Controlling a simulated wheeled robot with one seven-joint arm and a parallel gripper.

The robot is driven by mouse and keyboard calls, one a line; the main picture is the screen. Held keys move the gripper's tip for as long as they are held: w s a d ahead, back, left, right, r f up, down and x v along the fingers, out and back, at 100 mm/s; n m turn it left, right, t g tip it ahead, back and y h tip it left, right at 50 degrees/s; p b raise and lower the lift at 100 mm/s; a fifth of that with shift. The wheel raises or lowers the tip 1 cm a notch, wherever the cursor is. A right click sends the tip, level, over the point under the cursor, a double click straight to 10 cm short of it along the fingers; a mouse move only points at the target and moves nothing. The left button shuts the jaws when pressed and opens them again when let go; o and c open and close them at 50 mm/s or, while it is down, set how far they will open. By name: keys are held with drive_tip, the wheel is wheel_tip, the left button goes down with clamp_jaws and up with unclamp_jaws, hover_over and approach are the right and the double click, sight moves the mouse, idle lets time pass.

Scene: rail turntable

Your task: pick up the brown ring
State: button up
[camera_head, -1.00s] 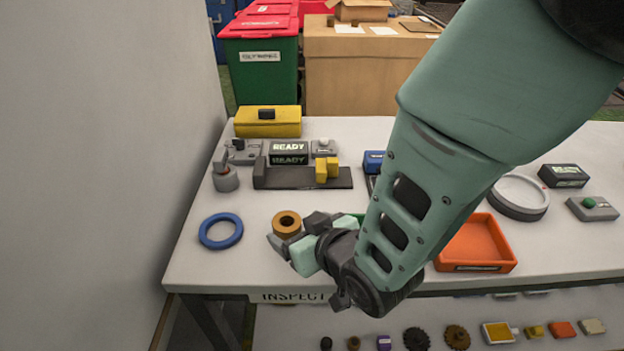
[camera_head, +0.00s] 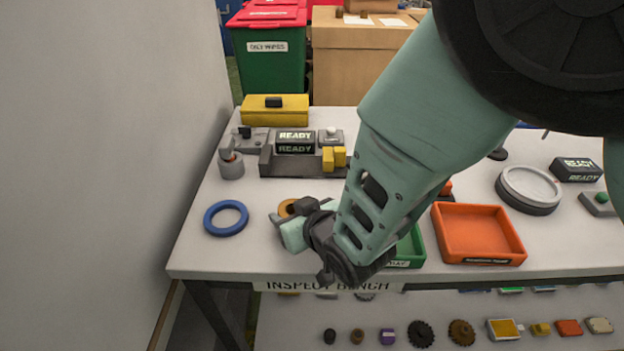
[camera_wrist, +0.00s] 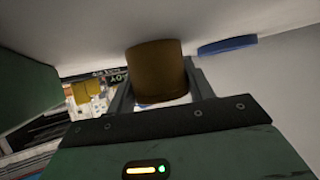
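The brown ring (camera_head: 287,207) is at the front left of the bench, right of the blue ring, and is partly covered by my gripper. My gripper (camera_head: 290,212) is low over the bench with its fingers at the ring. In the wrist view the ring (camera_wrist: 157,72) appears as a brown cylinder between the two dark fingers (camera_wrist: 160,90). The fingers are apart by about the ring's width. I cannot tell whether both press on it. The ring's lower part is hidden in the head view.
A blue ring (camera_head: 226,218) lies to the left. A green tray (camera_head: 410,249) and an orange tray (camera_head: 478,234) stand to the right. A grey fixture with yellow blocks (camera_head: 334,158) is behind. A wall (camera_head: 100,180) rises left of the bench.

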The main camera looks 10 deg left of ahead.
drive_tip(key=shift+c, duration=0.8)
drive_tip(key=shift+r, duration=0.15)
